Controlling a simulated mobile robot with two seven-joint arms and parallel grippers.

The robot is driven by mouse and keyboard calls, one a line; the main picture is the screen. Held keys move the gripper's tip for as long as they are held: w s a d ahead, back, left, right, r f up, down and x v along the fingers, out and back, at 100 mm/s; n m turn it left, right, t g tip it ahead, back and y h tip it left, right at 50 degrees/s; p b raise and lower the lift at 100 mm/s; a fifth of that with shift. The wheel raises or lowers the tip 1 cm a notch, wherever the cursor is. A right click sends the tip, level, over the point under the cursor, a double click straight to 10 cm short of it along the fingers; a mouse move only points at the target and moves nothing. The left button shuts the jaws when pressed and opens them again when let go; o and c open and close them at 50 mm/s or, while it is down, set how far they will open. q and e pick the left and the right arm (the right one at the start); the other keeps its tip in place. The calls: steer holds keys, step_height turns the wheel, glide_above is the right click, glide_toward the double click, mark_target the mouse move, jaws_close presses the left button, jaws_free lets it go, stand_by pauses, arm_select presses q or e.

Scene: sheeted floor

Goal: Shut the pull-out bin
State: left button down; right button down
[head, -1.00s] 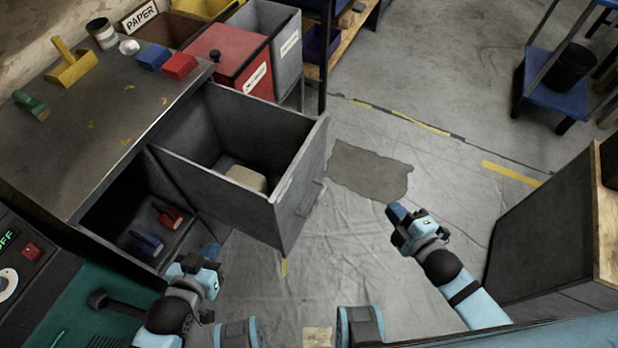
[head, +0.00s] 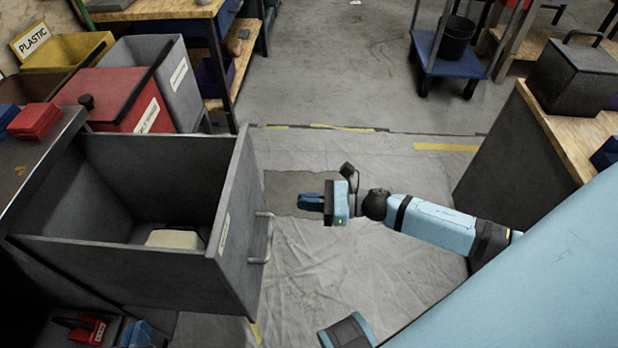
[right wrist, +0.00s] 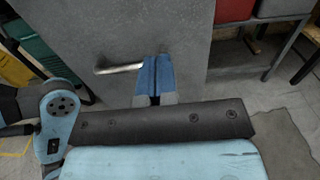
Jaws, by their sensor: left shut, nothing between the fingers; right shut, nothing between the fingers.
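The pull-out bin (head: 110,262) is a grey open-topped box standing out from the cabinet, with a pale block (head: 174,239) inside. Its front panel carries a bar handle (head: 265,238), also visible in the right wrist view (right wrist: 118,69). My right gripper (head: 300,203) is shut and empty, its blue fingers pointing at the front panel, with a gap showing in the head view. In the right wrist view the fingertips (right wrist: 157,58) lie just right of the handle, before the grey panel (right wrist: 190,30).
A red lidded bin (head: 110,95) and a grey bin (head: 160,75) stand behind the pull-out bin. A red clamp (head: 88,328) lies in the compartment below. A wood-topped cabinet (head: 545,140) stands at the right. The floor (head: 330,270) before the bin is clear.

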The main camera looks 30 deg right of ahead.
mark_target(253, 199)
arm_select(q)
steer(key=shift+w+d+r+t+b, duration=0.25)
steer(key=shift+r+t+b, duration=0.05)
steer(key=shift+r+t, duration=0.15)
arm_select(e)
steer(key=x, duration=1)
steer(key=shift+w+a, duration=0.1)
